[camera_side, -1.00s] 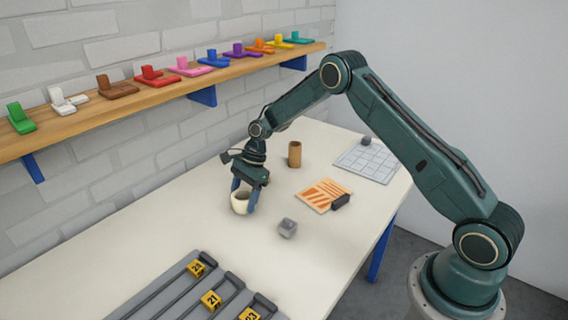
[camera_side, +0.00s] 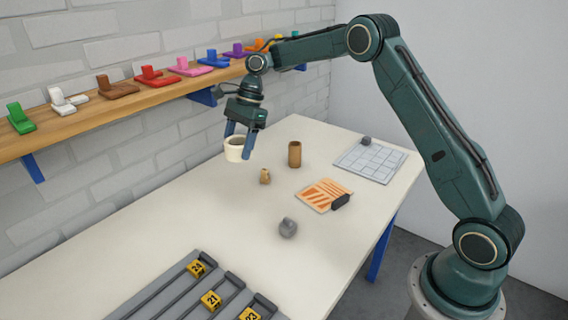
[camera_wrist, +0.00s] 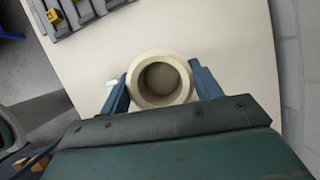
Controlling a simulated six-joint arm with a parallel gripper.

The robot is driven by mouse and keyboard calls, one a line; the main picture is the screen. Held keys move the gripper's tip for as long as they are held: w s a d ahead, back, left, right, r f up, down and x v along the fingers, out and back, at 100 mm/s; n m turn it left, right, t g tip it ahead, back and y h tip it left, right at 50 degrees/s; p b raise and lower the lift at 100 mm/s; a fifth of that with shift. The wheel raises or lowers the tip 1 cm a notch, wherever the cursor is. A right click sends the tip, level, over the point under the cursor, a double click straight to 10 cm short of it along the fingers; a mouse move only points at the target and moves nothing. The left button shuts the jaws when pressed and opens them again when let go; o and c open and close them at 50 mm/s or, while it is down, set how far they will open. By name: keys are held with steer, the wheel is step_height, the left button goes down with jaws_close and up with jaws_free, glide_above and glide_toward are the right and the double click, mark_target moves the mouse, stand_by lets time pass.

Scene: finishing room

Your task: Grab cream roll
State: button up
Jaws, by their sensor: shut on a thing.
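The cream roll (camera_side: 233,149) is a short, hollow, cream-coloured ring, held up above the table in the side view. My gripper (camera_side: 240,143) is shut on it, with blue fingers on either side. In the wrist view the cream roll (camera_wrist: 160,80) sits between the two fingers of my gripper (camera_wrist: 161,88), its open hole facing the camera.
A brown cylinder (camera_side: 294,154), a small tan piece (camera_side: 265,176) and a grey lump (camera_side: 288,228) stand on the white table (camera_side: 200,220). An orange striped card (camera_side: 322,194) and gridded sheet (camera_side: 370,161) lie right. A wall shelf (camera_side: 130,102) holds coloured pieces. A grey slotted rack (camera_side: 180,290) is in front.

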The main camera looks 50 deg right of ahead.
steer(key=shift+r, duration=0.55)
steer(key=shift+d, duration=0.15)
